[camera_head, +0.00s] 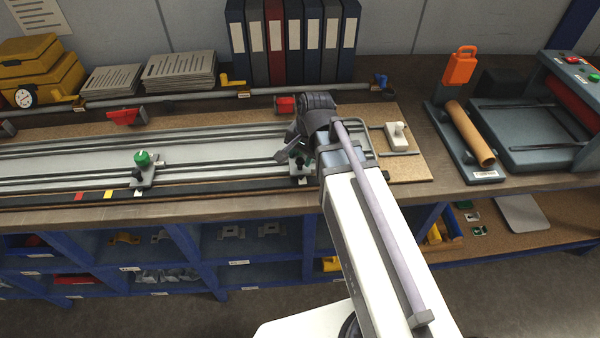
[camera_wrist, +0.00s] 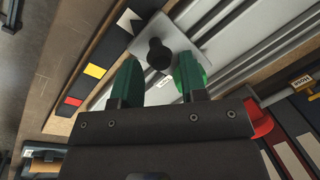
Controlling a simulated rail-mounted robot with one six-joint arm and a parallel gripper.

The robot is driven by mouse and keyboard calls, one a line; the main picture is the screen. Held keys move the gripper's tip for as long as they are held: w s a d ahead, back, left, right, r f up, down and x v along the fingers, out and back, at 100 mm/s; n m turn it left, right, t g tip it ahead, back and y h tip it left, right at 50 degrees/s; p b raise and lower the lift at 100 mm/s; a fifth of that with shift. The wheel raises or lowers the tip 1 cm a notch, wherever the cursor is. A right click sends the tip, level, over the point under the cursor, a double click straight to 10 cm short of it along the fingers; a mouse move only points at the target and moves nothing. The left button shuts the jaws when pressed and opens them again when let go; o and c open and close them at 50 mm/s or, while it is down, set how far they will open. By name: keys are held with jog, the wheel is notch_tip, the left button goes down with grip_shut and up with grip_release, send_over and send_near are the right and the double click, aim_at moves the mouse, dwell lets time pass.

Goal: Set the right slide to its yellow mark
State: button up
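The right slide's grey plate shows in the wrist view (camera_wrist: 190,40) with a black knob (camera_wrist: 158,54). In the head view its black knob (camera_head: 300,164) is partly covered by my arm. On the front strip, the slide's black knob lies nearest a white mark (camera_wrist: 129,20). The yellow mark (camera_wrist: 95,70) and red mark (camera_wrist: 73,101) lie farther right along the bench, hidden behind my arm in the head view. My gripper (camera_wrist: 160,80) is over the plate, green fingers apart with a label visible between them. A brighter green part shows behind one finger; whether they touch it is unclear.
A left slide with a green knob (camera_head: 143,158) sits on the same rails, near its own white, yellow (camera_head: 108,194) and red (camera_head: 79,196) marks. A red clamp (camera_head: 284,105) and several binders stand behind.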

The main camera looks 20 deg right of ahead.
aim_at(301, 159)
jog(key=f, duration=0.1)
jog(key=f+b, duration=0.1)
jog(key=f, duration=0.1)
jog(key=shift+w+a+f+b, duration=0.1)
jog(key=shift+w+a+b, duration=0.1)
jog(key=shift+b, duration=0.1)
jog(key=shift+r, duration=0.2)
grip_shut()
